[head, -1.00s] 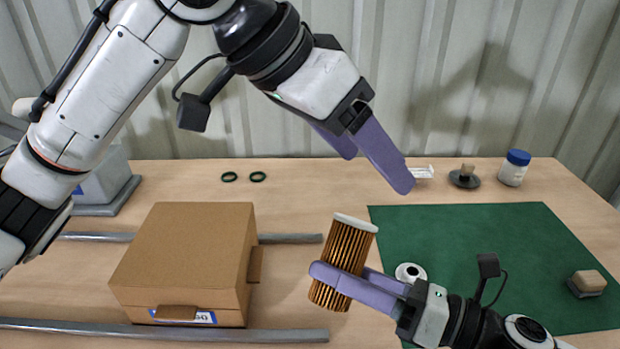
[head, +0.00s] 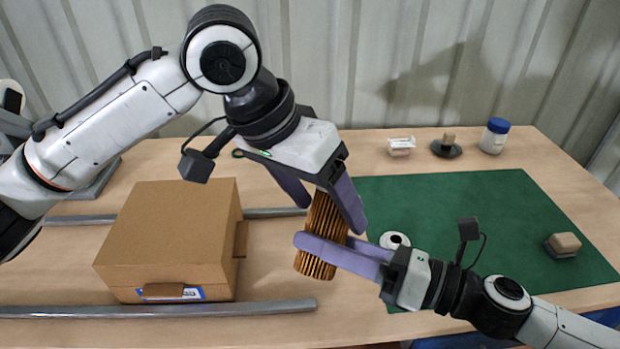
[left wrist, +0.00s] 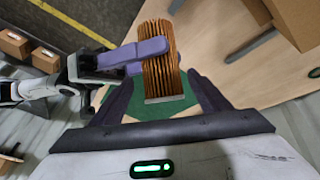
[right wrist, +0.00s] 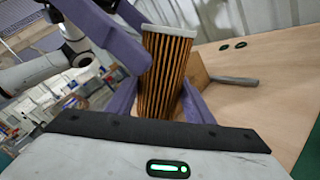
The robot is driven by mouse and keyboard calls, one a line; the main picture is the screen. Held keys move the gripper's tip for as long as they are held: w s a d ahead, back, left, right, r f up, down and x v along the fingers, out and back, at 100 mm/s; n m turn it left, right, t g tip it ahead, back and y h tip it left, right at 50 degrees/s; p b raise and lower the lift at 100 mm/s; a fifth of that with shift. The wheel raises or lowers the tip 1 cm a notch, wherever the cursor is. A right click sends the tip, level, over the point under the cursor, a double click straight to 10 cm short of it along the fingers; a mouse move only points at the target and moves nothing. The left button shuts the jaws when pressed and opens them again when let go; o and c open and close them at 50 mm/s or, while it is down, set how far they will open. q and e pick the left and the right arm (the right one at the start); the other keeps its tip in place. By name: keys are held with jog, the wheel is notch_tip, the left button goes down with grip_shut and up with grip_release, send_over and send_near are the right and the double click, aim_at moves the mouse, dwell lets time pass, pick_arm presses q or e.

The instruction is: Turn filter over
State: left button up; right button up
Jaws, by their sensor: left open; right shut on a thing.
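The filter (head: 318,262) is a brown pleated cartridge with a pale end cap, held upright with a slight tilt above the table. My right gripper (head: 312,243) is shut on its lower part in the head view. My left gripper (head: 333,212) comes down from above, open, with its fingers on either side of the filter's upper end. In the left wrist view the filter (left wrist: 162,62) stands between the open fingers, its pale cap toward the palm. The right wrist view shows the filter (right wrist: 165,75) between the right fingers, with the left fingers near its cap.
A cardboard box (head: 170,235) stands left of the filter, between two grey rails (head: 160,311). A green mat (head: 470,220) lies to the right with a white ring-shaped part (head: 394,240) and a brush-like block (head: 563,245). A blue-capped jar (head: 495,136) stands behind.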

pick_arm(q)
jog(key=shift+x, duration=0.8)
jog(key=shift+c, duration=0.6)
jog(key=c, duration=1.1)
jog(key=shift+o, duration=0.2)
pick_arm(e)
jog(key=o, duration=1.1)
jog(key=shift+o, duration=0.2)
